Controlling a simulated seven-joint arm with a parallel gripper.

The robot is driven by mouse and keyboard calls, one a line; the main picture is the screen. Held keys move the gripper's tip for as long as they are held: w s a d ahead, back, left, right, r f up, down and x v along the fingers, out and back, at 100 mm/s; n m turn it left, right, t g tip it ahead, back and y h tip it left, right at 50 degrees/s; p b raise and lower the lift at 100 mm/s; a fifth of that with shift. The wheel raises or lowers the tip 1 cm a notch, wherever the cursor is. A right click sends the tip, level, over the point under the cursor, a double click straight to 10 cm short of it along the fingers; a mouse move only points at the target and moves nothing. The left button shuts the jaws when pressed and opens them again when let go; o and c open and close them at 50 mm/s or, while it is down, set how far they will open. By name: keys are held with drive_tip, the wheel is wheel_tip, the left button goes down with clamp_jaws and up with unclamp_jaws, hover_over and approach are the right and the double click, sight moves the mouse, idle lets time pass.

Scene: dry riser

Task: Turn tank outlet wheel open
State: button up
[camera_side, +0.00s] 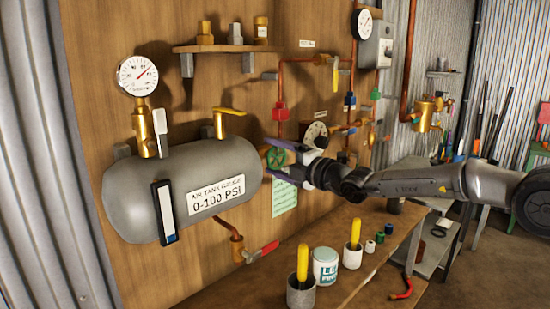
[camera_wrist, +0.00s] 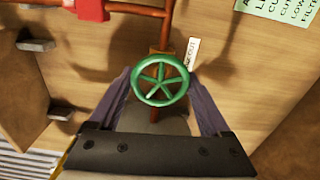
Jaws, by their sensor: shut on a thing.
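The tank outlet wheel (camera_side: 276,157) is a small green spoked handwheel at the right end of the grey air tank (camera_side: 150,185). In the wrist view the green wheel (camera_wrist: 160,65) faces me, with its rim and spokes clear. My gripper (camera_side: 284,160) is at the wheel, shut on it, with one finger on each side of the rim. In the wrist view the purple-grey fingers of my gripper (camera_wrist: 160,88) flank the wheel. The exact finger contact is hard to make out. How far the wheel is turned cannot be told.
A round pressure gauge (camera_side: 138,76) tops the tank. A red-handled valve (camera_side: 262,250) hangs below it. Copper pipes with a red fitting (camera_side: 279,111) run up the wooden wall. Yellow-handled tools in cups (camera_side: 301,280) and a white can (camera_side: 325,266) stand on the bench below.

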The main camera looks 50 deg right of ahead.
drive_tip(key=n, duration=0.4)
drive_tip(key=shift+f+n, duration=0.1)
drive_tip(key=shift+n, duration=2.1)
drive_tip(key=shift+f+n, duration=0.1)
drive_tip(key=shift+n, duration=0.2)
drive_tip(key=o, duration=1.2)
drive_tip(key=shift+s, duration=0.1)
drive_tip(key=s, duration=1.3)
drive_tip(key=shift+s, duration=0.35)
